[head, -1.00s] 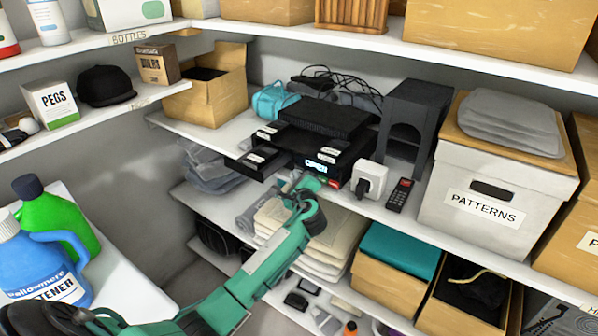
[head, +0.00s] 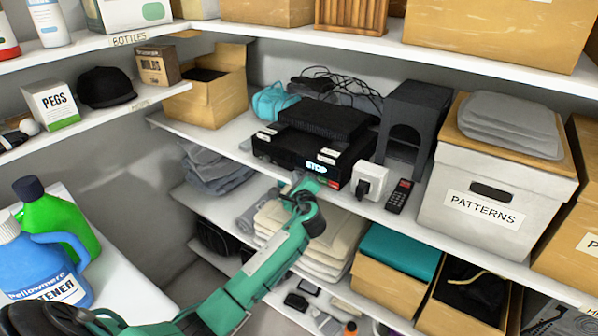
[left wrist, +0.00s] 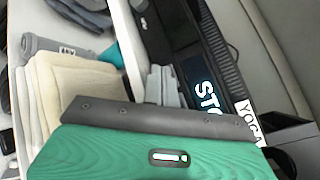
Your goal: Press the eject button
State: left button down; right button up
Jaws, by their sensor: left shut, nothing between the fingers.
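A black player (head: 275,153) sits on the middle shelf, with a lit display reading STOP (head: 316,167) on its front. A small red patch (head: 333,184) shows at the lower right of its front. I cannot tell which control is the eject button. My left gripper (head: 303,184) is shut and empty, just in front of the player's front below the display. In the left wrist view the shut grey fingers (left wrist: 160,86) point toward the player's front, left of the display (left wrist: 207,100). I cannot tell whether they touch it. My right gripper is not in view.
A white plug-like block (head: 371,181) and a black remote (head: 400,196) lie right of the player. A dark arch-shaped stand (head: 410,125) and a PATTERNS box (head: 490,190) stand further right. Folded cream cloths (head: 300,240) lie on the shelf below.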

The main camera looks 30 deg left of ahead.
pick_arm(q)
jog(key=shift+s, duration=0.45)
jog(key=s+p, duration=0.2)
jog(key=s, duration=0.1)
jog(key=s+p, duration=0.1)
jog(key=s, duration=0.1)
jog(key=shift+a, duration=0.25)
dwell(0.6)
